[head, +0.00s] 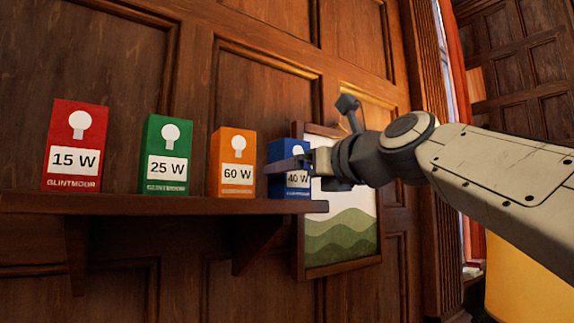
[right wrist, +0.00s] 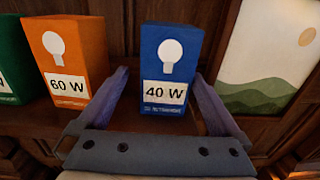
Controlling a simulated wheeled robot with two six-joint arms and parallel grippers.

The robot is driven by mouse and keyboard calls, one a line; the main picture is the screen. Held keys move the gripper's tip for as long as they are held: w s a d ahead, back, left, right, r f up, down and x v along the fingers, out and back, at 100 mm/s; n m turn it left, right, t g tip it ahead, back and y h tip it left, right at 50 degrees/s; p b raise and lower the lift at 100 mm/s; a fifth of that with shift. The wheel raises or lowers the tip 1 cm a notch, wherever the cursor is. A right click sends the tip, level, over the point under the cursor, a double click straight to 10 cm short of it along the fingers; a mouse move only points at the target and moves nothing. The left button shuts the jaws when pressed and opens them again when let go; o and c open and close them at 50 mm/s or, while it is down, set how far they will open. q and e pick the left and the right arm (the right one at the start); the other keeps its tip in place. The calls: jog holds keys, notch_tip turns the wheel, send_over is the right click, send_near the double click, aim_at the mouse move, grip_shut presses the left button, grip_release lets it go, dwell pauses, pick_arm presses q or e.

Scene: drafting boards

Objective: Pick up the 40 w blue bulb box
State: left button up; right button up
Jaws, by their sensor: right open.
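The blue 40 W bulb box (head: 277,152) stands upright at the right end of the wooden shelf, partly covered by my right gripper in the head view. It shows whole in front in the right wrist view (right wrist: 168,60). My right gripper (head: 284,168) is open, and its two fingers (right wrist: 162,83) reach forward on either side of the blue box in the right wrist view. I cannot tell whether either finger touches it. My left gripper is not in view.
On the shelf (head: 130,203), the orange 60 W box (head: 232,160) stands just left of the blue one. Farther left are the green 25 W box (head: 166,155) and red 15 W box (head: 76,145). A framed landscape picture (head: 340,240) hangs right of the shelf end.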

aim_at(281, 175)
jog(key=shift+w, duration=0.9)
jog(key=p+x, duration=0.3)
jog(key=x, duration=0.1)
jog(key=shift+w+a, duration=0.15)
jog(key=shift+a, duration=0.05)
jog(key=shift+w+a, duration=0.2)
jog(key=shift+c, duration=0.3)
jog(key=c, duration=1.2)
jog(key=shift+c, duration=0.2)
jog(key=shift+r, duration=0.15)
